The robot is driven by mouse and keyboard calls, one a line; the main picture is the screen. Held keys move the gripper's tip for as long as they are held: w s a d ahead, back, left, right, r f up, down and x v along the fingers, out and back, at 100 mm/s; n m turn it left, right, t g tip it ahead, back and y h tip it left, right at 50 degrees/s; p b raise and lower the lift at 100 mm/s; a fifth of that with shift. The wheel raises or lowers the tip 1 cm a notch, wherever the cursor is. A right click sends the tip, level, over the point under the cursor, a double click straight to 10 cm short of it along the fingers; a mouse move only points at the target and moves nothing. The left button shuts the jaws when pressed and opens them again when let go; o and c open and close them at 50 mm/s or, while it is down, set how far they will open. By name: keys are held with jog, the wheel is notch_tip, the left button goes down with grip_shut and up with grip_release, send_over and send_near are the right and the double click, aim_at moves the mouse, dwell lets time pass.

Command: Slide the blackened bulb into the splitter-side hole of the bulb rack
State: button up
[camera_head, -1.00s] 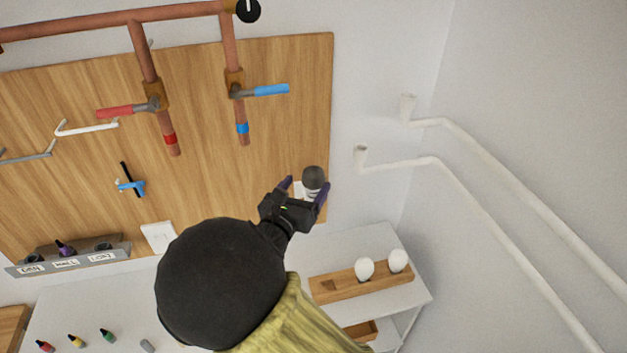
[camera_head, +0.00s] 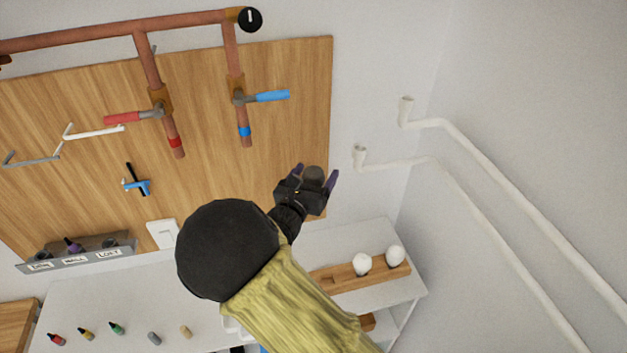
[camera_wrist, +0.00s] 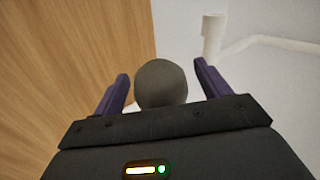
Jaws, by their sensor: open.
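The blackened bulb (camera_head: 314,175), dark grey and round, is by the right edge of the wooden wall board. It also shows in the wrist view (camera_wrist: 160,84), between the two purple fingers. My gripper (camera_head: 315,176) is open, with one finger on each side of the bulb and small gaps visible in the wrist view (camera_wrist: 162,84). The bulb's base is hidden behind my gripper. The wooden bulb rack (camera_head: 345,276) lies on the white shelf and holds two white bulbs (camera_head: 362,264) (camera_head: 395,256). My arm covers part of its left end.
The wooden board (camera_head: 210,130) carries copper pipes (camera_head: 150,60) with red and blue valve handles. White pipes (camera_head: 480,155) run along the wall at right. Open space lies between the board and white pipes.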

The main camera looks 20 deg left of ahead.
jog(key=c, duration=1.1)
notch_tip(320, 180, up, 10)
jog(key=b, duration=0.3)
jog(key=shift+b, duration=0.3)
